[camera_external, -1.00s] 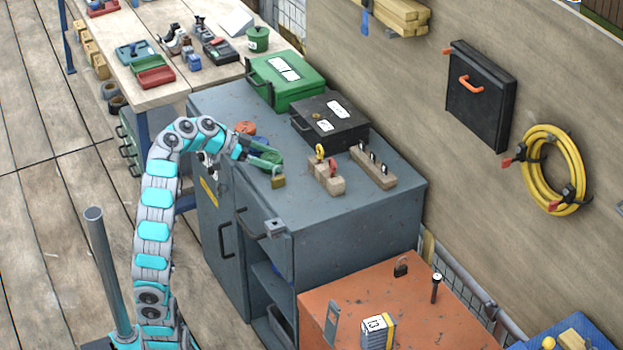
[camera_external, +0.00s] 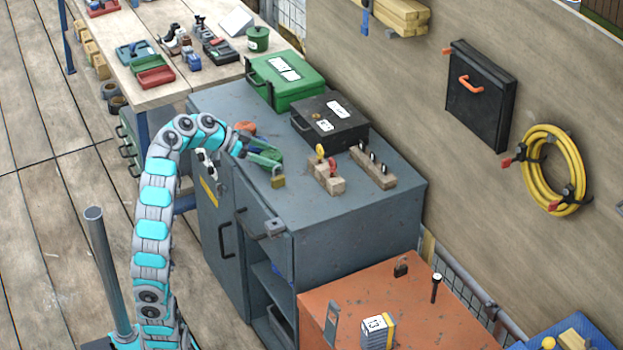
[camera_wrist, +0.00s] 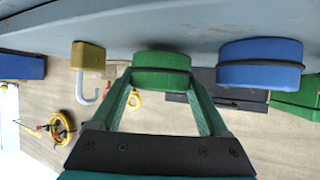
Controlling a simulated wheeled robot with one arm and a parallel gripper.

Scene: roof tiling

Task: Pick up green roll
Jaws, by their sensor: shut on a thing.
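The green roll (camera_wrist: 161,60) is a short green cylinder with a dark band, in the middle of the wrist view, which is upside down. It rests at or very near the grey cabinet top (camera_wrist: 200,22). My gripper (camera_wrist: 161,84) has its two green fingers on either side of the roll and is shut on it. In the external view my gripper (camera_external: 264,158) is low over the cabinet's left part, and its fingers and the roll are hard to tell apart there.
A blue roll (camera_wrist: 260,74) stands beside the green one, and a brass padlock (camera_wrist: 88,56) is on its other side. An orange roll (camera_external: 246,128) is just behind. A black case (camera_external: 330,122) and a green case (camera_external: 288,80) lie farther back on the cabinet.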

